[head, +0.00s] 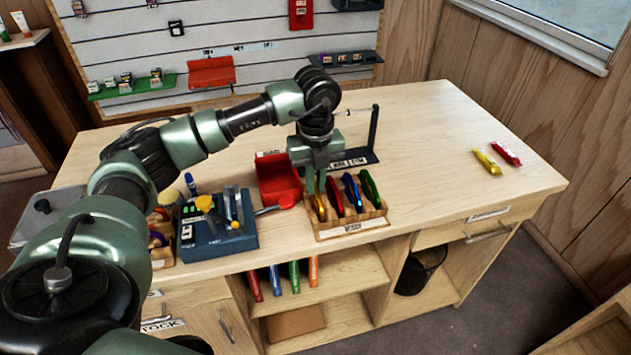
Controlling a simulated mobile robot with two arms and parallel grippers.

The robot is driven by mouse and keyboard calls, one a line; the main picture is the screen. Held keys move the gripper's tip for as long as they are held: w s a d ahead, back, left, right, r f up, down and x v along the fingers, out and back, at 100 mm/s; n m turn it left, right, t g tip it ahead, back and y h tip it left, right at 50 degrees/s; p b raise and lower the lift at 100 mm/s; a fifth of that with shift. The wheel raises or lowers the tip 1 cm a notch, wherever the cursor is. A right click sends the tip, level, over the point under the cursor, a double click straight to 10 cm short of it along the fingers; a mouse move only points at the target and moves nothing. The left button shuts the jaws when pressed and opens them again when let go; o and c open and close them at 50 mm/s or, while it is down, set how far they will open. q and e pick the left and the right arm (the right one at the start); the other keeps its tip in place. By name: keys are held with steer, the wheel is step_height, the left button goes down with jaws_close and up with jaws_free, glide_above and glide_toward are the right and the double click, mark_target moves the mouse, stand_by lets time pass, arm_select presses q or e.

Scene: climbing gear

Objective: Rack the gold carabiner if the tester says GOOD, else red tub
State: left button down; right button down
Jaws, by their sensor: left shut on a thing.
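My left gripper (316,188) points down over the small wooden tray (352,228) at the table's front and is shut on the gold carabiner (321,209). The gold carabiner is at the left end of that tray, beside a red, a blue and a green one. The blue tester (222,240) with a yellow knob stands left of the tray; I cannot read its verdict. The open red tub (277,182) is just behind and left of my left gripper. A dark stand (374,135) with an upright post and labelled base is behind the gripper, partly hidden by it. My right gripper is not in view.
Yellow (487,163) and red (506,153) wrapped bars lie at the table's right. A red-handled tool (280,203) lies between tester and tray. A blue marker (190,183) stands behind the tester. The table's right half is mostly clear.

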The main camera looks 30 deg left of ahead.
arm_select(q)
steer(key=shift+f, duration=0.4)
steer(key=c, duration=1.4)
jaws_free()
steer(key=shift+c, duration=0.2)
step_height(320, 180, up, 6)
steer(key=shift+d+r+b, duration=0.1)
steer(key=shift+r+b, duration=0.15)
steer(key=shift+b, duration=0.75)
steer(key=shift+r, duration=0.7)
steer(key=shift+s+f, duration=0.1)
